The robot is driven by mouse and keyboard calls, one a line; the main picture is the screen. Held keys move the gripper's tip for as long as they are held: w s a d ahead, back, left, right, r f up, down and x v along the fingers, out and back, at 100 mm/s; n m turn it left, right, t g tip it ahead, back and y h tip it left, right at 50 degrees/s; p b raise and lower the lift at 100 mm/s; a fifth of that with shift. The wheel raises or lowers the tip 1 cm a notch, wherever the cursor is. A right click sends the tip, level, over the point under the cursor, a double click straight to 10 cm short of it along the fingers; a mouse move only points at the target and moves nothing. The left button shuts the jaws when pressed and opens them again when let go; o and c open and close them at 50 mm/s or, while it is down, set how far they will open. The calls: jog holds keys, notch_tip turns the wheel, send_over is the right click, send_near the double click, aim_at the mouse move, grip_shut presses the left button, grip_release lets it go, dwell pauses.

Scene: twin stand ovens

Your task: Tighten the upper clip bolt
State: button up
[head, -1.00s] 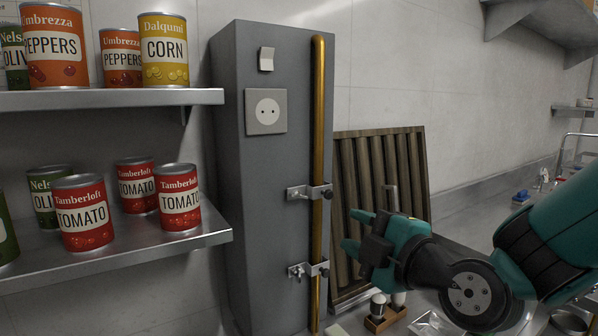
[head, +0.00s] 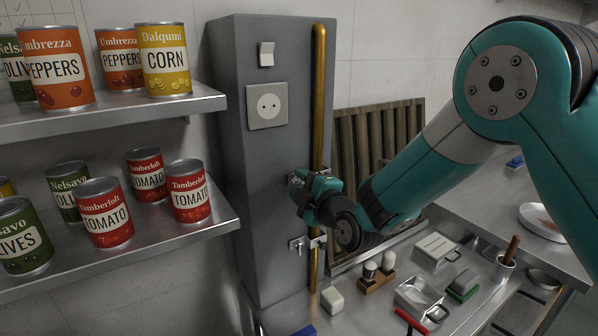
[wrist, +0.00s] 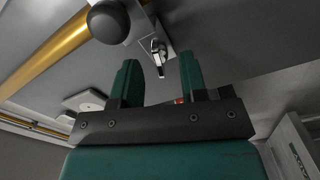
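The upper clip (head: 293,179) holds the brass pipe (head: 319,95) to the grey column; my gripper (head: 303,192) hides most of it in the head view. In the wrist view the clip's metal plate (wrist: 150,30) shows beside the pipe (wrist: 60,48), with a small bright bolt (wrist: 159,56) on it. A dark round knob (wrist: 108,22) is left of the bolt. My gripper (wrist: 160,78) has its two fingers apart, and the bolt appears in line with the gap, near the fingertips. I see no contact. The lower clip (head: 298,245) is below, uncovered.
The grey column (head: 270,160) carries a socket (head: 267,106) and a switch (head: 266,55). Shelves with cans (head: 105,212) stand to the left. A slatted panel (head: 375,130) leans behind my arm. The counter below holds shakers (head: 371,272), trays and other small things.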

jog(key=shift+w+a, duration=0.25)
jog(key=shift+w, duration=0.1)
jog(key=shift+c, duration=0.5)
grip_shut()
jog(key=shift+f+b, duration=0.1)
jog(key=shift+b, duration=0.2)
jog(key=shift+f+m+b, duration=0.15)
jog(key=shift+m+b, duration=0.85)
jog(key=shift+b, duration=0.25)
jog(key=m+b, duration=0.4)
jog(key=b, duration=0.1)
jog(key=shift+w+d+r+m+b, duration=0.1)
jog(key=shift+r+m+b, duration=0.1)
jog(key=shift+m+b, duration=1.8)
jog(key=shift+d+r+m+b, duration=0.1)
jog(key=shift+r+m+b, duration=0.05)
jog(key=shift+m+b, duration=1.85)
